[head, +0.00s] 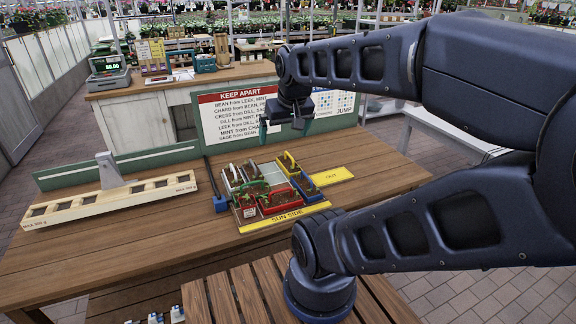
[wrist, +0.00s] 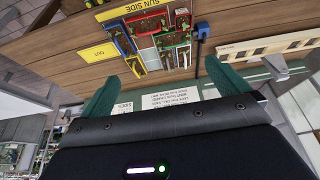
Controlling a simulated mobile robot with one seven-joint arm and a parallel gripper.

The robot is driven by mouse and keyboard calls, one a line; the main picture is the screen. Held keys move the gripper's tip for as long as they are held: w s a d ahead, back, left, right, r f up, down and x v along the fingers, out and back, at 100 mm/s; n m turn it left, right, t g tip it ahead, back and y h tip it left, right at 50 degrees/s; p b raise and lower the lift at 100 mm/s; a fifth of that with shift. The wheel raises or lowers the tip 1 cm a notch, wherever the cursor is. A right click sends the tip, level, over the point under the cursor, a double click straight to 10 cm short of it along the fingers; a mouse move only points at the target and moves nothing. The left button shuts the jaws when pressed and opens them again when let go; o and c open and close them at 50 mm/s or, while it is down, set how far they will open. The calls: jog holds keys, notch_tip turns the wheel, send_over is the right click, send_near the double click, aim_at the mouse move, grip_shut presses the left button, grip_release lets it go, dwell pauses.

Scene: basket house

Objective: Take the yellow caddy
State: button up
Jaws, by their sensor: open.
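The yellow caddy (head: 289,163) stands at the back right of a grey tray on the wooden table, its handle up. In the wrist view the yellow caddy (wrist: 137,67) shows near the left green finger, partly at the tray's edge. My gripper (head: 281,125) hangs above and behind the tray, apart from the caddy. In the wrist view my gripper (wrist: 160,80) has its two green fingers wide apart, with nothing between them.
Beside it on the tray stand a blue caddy (head: 306,187), a red caddy (head: 280,201), a green caddy (head: 246,210) and pale caddies. A yellow OUT mat (head: 332,177) lies right. A rules sign (head: 236,115) stands behind; a long wooden rack (head: 110,201) lies left.

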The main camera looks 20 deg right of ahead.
jog(key=shift+c, duration=0.2)
jog(key=c, duration=1.5)
jog(key=shift+w, duration=0.1)
